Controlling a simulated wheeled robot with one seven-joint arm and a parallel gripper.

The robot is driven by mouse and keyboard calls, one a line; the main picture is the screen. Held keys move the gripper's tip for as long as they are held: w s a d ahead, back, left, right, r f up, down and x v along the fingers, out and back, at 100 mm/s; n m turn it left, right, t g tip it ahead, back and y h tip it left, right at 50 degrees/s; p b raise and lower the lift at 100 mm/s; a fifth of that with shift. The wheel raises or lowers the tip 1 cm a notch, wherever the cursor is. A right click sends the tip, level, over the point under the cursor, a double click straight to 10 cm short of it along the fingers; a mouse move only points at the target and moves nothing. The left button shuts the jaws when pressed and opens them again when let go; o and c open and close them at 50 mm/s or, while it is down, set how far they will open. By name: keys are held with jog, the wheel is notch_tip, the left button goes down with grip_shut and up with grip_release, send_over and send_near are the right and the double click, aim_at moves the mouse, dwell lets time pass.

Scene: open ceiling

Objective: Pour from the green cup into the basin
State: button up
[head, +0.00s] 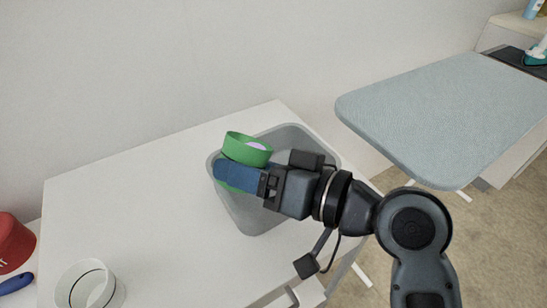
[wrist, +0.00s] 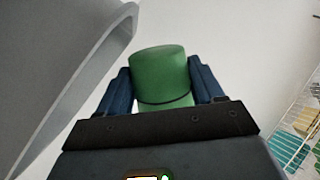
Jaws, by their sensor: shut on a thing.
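The green cup (head: 243,153) is held over the back left part of the grey basin (head: 238,210). Its rim leans a little to the right, and something pale purple shows inside. My gripper (head: 229,172) is shut on the cup, its blue fingers around the cup's side below the rim. In the wrist view the green cup (wrist: 160,75) sits between the two blue fingers of my gripper (wrist: 162,85), and the basin (wrist: 100,65) is at the left. My arm hides part of the basin's right side and inside.
The basin stands on a white table (head: 150,200). A white cup-like container (head: 70,290) is at the front left, beside a red object (head: 14,245) and a blue handle (head: 16,283). An ironing board (head: 440,115) is at the right. The table's left middle is clear.

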aim_at(262, 153)
jog(key=shift+w+d+r+m+p, duration=0.15)
jog(key=shift+r+m+p, duration=0.2)
jog(key=shift+m+p, duration=0.25)
dwell(0.3)
jog(key=shift+f+m+y, duration=0.3)
jog(key=shift+f+m, duration=0.1)
jog(key=shift+m, duration=0.4)
dwell(0.6)
jog(key=shift+w+d+r+m+g+y+p, duration=0.15)
jog(key=shift+r+m+p, duration=0.25)
jog(key=shift+m+p, duration=0.45)
jog(key=shift+w+a+r+m+g+y+p, duration=0.1)
jog(key=shift+r+m+g+y+p, duration=0.25)
jog(key=shift+m+p, duration=0.45)
dwell(1.0)
jog(key=shift+w+d+f+m, duration=0.45)
jog(key=shift+w+m, duration=0.1)
jog(key=shift+m, duration=0.1)
dwell(0.8)
jog(key=shift+w+d+r+m+t+p, duration=0.2)
jog(key=shift+r+m+t+p, duration=0.15)
jog(key=shift+m+p, duration=0.65)
dwell(0.5)
